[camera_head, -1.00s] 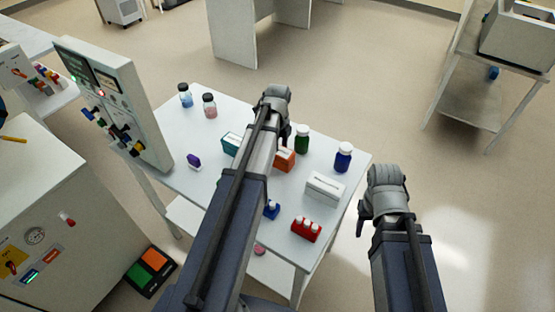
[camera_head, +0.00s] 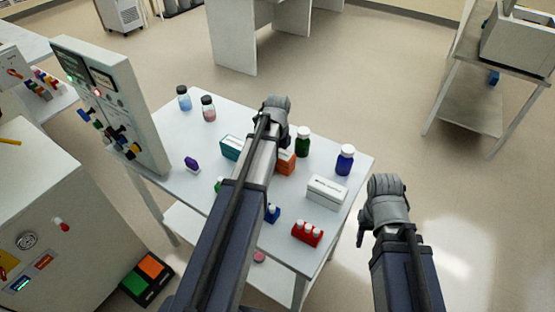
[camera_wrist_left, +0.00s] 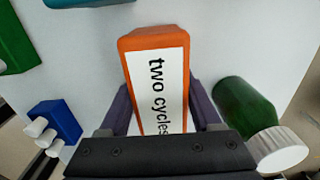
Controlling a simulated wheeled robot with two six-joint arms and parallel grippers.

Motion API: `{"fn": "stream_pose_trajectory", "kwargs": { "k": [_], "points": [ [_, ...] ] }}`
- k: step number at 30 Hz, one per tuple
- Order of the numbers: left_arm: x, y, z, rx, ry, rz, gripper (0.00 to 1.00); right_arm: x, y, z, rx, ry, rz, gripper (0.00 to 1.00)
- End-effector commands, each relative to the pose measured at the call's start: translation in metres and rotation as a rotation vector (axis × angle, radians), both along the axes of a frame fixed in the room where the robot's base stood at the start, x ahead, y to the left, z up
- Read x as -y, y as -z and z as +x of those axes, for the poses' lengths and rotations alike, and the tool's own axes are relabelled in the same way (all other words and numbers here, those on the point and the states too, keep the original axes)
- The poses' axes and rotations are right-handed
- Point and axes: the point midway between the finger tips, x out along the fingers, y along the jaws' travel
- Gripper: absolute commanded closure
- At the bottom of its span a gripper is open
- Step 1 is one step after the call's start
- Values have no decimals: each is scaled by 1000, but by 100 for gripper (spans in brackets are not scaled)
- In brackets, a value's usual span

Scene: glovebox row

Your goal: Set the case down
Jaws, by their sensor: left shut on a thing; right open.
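The case is an orange box with a white label reading "two cycles" (camera_wrist_left: 160,80). In the head view its orange side (camera_head: 287,164) shows partly behind my left gripper (camera_head: 282,140), over the white table. My left gripper is shut on the case, with one finger on each side of it in the left wrist view. I cannot tell whether the case's underside touches the table. My right gripper (camera_head: 364,226) is open and empty, off the table's right edge.
Around the case on the table (camera_head: 325,245) stand a teal box (camera_head: 230,147), a green bottle (camera_head: 303,143), a blue bottle (camera_head: 345,160), a white box (camera_head: 327,190) and a red vial rack (camera_head: 307,233). An upright panel (camera_head: 115,100) borders the left side.

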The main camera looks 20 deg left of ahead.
Motion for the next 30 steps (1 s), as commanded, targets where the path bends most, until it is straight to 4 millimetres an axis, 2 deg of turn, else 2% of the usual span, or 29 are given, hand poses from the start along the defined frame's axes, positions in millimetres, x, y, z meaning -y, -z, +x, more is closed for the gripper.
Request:
{"fn": "stream_pose_trajectory", "kwargs": {
  "k": [1,13,23,30],
  "points": [
    [0,0,0,0,0,0,56,0,0,0,0,0,0,50],
    [0,0,0,0,0,0,100,0,0,0,0,0,0,50],
    [0,-2,0,0,0,0,100,0,-2,0,0,0,0,50],
    [0,-18,0,0,0,0,100,0,-19,0,0,0,0,50]
  ]
}}
